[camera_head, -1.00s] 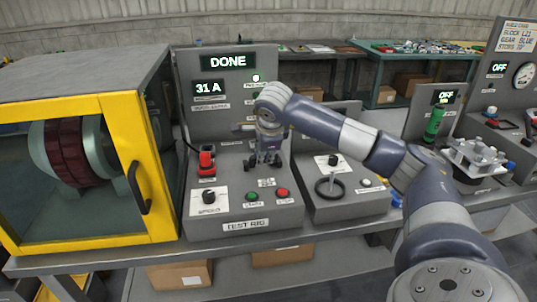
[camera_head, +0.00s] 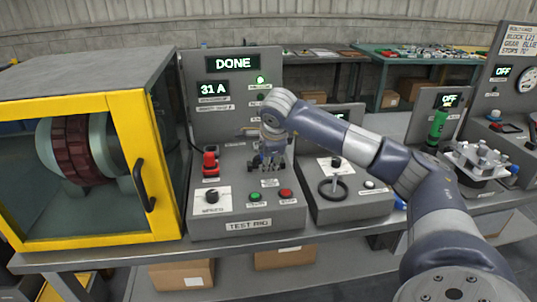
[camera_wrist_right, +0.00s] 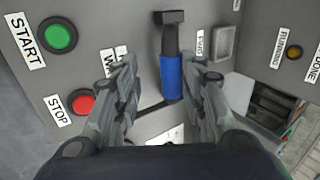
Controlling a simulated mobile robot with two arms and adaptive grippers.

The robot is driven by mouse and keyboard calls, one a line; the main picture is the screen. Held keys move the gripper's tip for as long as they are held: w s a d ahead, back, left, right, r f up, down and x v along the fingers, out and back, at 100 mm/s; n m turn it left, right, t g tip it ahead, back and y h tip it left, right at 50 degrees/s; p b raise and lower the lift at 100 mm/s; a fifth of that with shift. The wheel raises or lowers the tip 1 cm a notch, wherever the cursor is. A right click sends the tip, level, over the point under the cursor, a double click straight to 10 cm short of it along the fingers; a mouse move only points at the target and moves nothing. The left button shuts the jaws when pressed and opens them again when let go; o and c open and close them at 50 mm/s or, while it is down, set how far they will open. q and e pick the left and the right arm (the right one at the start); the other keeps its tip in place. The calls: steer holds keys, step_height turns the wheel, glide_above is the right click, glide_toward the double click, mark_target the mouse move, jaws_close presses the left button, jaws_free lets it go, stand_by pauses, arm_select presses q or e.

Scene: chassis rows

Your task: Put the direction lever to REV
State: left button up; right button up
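The direction lever (camera_wrist_right: 172,76) shows in the right wrist view as a blue grip with a black crosspiece at its top. My right gripper (camera_wrist_right: 166,68) has its two fingers apart, one on each side of the blue grip, with visible gaps. In the head view my right gripper (camera_head: 267,163) points down over the TEST RIG panel (camera_head: 215,230) and hides most of the lever. The labels beside the lever are partly covered by the fingers, so I cannot read its position. My left gripper is not in view.
A red-handled lever (camera_head: 210,162) and a black knob (camera_head: 211,197) lie left of the gripper. The green START button (camera_wrist_right: 58,36) and red STOP button (camera_wrist_right: 82,102) are close by. A yellow-framed guard (camera_head: 128,150) stands at left. The display (camera_head: 232,64) reads DONE.

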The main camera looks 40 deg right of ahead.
steer(key=shift+s+a+f, duration=0.2)
steer(key=shift+s+f, duration=0.15)
steer(key=shift+f, duration=0.2)
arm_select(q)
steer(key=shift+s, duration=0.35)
arm_select(e)
steer(key=shift+w, duration=0.1)
steer(key=shift+r, duration=0.1)
steer(key=shift+r, duration=0.5)
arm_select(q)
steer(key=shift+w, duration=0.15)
arm_select(e)
steer(key=v, duration=1.1)
steer(key=shift+r, duration=0.25)
steer(key=shift+f, duration=0.1)
